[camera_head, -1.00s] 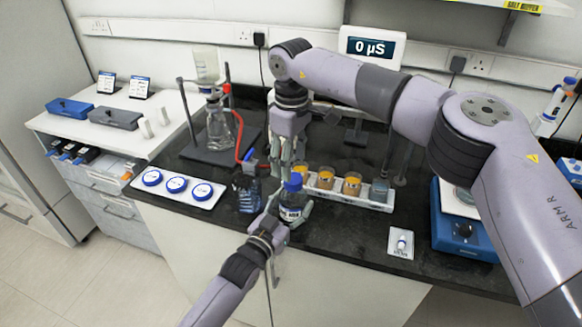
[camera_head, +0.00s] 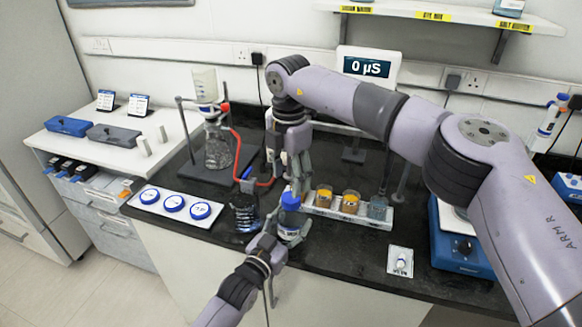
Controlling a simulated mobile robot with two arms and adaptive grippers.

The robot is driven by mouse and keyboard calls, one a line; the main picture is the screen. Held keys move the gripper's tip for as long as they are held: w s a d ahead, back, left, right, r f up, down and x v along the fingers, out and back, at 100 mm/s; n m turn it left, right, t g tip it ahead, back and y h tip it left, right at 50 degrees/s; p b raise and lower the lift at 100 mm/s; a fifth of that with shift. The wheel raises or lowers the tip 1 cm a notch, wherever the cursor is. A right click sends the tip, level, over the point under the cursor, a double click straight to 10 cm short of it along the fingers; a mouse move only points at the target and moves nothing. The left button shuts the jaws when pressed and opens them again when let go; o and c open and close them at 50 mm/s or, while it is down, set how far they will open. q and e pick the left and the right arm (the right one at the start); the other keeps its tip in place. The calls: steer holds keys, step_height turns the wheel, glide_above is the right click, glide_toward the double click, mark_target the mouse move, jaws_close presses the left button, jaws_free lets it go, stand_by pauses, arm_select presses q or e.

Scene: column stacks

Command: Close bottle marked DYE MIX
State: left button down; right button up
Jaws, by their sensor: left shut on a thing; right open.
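A small clear bottle (camera_head: 290,232) with a blue cap (camera_head: 290,202) on its top stands upright near the bench's front edge. My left gripper (camera_head: 284,236) is shut around the bottle's body from the front. The bottle's label is mostly hidden and I cannot read it. My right gripper (camera_head: 297,180) points down just above and behind the cap, with its fingers open. I cannot tell whether its fingertips touch the cap, or whether the cap is fully seated.
A dark bottle (camera_head: 245,215) is close on the left. Further left is a white tray (camera_head: 160,208) with three blue lids. A blue instrument (camera_head: 462,245) stands at the right.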

steer(key=n, duration=0.6)
steer(key=shift+r+n, duration=0.2)
steer(key=shift+n, duration=0.1)
steer(key=n, duration=0.4)
steer(key=shift+r, duration=0.1)
steer(key=n, duration=0.4)
steer(key=shift+r, duration=0.15)
steer(key=n, duration=0.4)
steer(key=shift+r, duration=0.1)
steer(key=n, duration=0.6)
steer(key=shift+s+d+r+n, duration=0.1)
steer(key=shift+r+n, duration=0.1)
steer(key=shift+n, duration=0.1)
steer(key=n, duration=0.4)
steer(key=shift+r, duration=0.1)
steer(key=n, duration=0.4)
steer(key=shift+r, duration=0.15)
steer(key=n, duration=0.4)
steer(key=shift+d+r+n, duration=0.1)
steer(key=shift+r+n, duration=0.05)
steer(key=shift+n, duration=0.15)
